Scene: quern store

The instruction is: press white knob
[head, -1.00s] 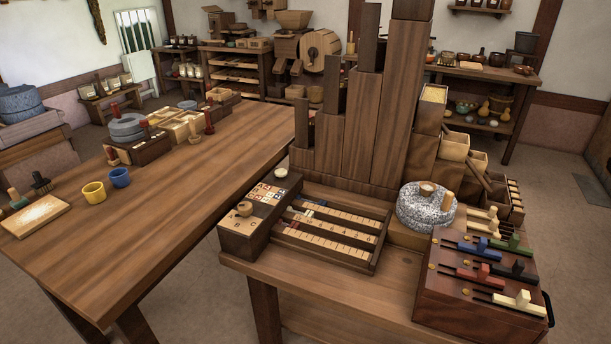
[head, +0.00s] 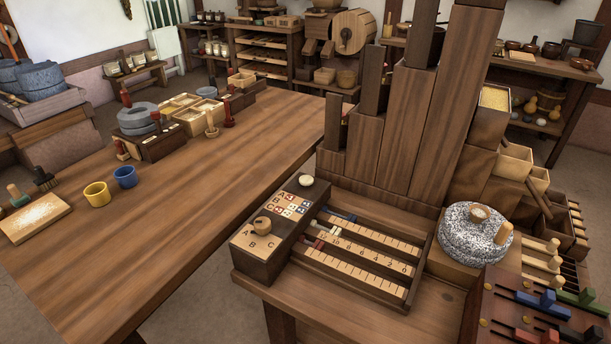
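A small round white knob (head: 306,181) sits at the far end of the top of a dark wooden box (head: 268,262). The box top carries lettered and coloured tiles, and a round wooden knob (head: 262,225) stands near its front end. The box is at the left edge of the near right bench (head: 350,315). Neither of my grippers is in the head view. Nothing covers the white knob.
A tray of numbered scales (head: 365,257) lies right of the box. Tall wooden columns (head: 400,130) rise behind it. A speckled quern (head: 474,236) and a slider box (head: 530,305) stand to the right. The long table (head: 200,200) on the left has a wide clear top.

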